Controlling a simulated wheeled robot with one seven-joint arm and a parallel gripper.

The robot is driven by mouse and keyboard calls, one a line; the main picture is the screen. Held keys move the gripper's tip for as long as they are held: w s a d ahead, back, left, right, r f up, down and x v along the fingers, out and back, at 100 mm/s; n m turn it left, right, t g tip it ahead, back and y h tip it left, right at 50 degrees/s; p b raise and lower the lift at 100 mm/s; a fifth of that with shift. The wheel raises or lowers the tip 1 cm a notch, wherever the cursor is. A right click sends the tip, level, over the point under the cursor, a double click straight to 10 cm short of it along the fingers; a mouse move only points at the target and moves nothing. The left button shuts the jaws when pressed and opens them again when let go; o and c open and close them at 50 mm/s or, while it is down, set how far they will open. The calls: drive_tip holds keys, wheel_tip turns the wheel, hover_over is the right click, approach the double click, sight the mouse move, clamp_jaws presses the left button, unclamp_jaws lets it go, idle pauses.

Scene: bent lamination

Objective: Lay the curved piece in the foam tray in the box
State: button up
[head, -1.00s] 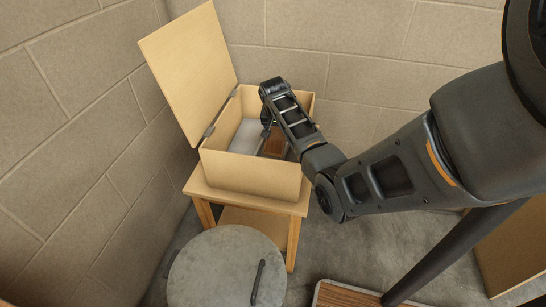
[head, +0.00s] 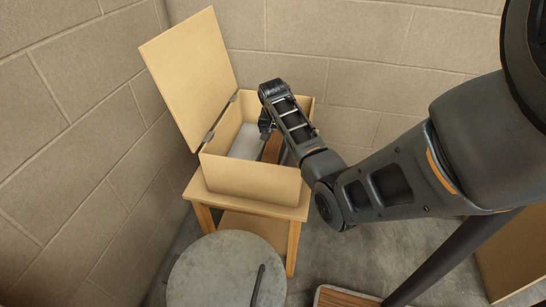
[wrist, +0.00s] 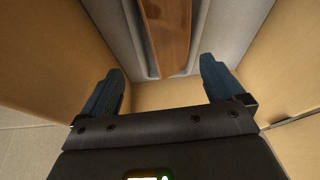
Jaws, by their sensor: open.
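The curved piece (wrist: 168,35) is a brown wooden strip. In the wrist view it lies lengthwise along the recess of the grey foam tray (wrist: 115,28), its near end tapering; how deep it sits is hard to tell. The head view shows part of the piece (head: 272,148) beside my arm, and the pale tray (head: 245,141) inside the open tan box (head: 252,180). My gripper (wrist: 162,84) is open and empty inside the box, its blue fingers apart on either side of the piece's near end, without touching it. The gripper (head: 266,127) is partly hidden in the head view.
The box lid (head: 190,70) stands open at the left. The box rests on a small wooden table (head: 291,245) in a block-wall corner. A round grey-topped object (head: 215,275) with a dark handle stands in front.

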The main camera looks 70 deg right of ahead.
drive_tip(key=v, duration=0.6)
drive_tip(key=shift+r+p, duration=0.1)
drive_tip(key=shift+p, duration=0.2)
